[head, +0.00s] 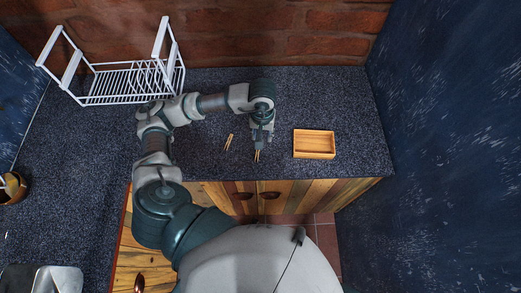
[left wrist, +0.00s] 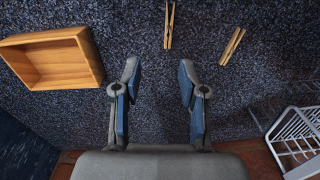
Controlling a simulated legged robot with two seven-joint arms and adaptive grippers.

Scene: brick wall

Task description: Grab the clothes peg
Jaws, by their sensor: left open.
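Two wooden clothes pegs lie on the dark speckled counter. One peg (head: 257,156) lies by the counter's front edge, just in front of my left gripper (head: 261,143); the other peg (head: 228,142) lies a little to its left. In the left wrist view, the first peg (left wrist: 169,25) is at the top, roughly in line with the gap between the fingers, and the second peg (left wrist: 232,46) is to the right. My left gripper (left wrist: 159,78) is open, with nothing between its fingers and apart from both pegs. My right gripper is not in view.
A wooden tray (head: 314,155) stands to the right of the pegs; it also shows in the left wrist view (left wrist: 82,58). A white wire rack (head: 125,98) stands at the back left. A brick wall (head: 260,35) closes the back. The counter's back right is clear.

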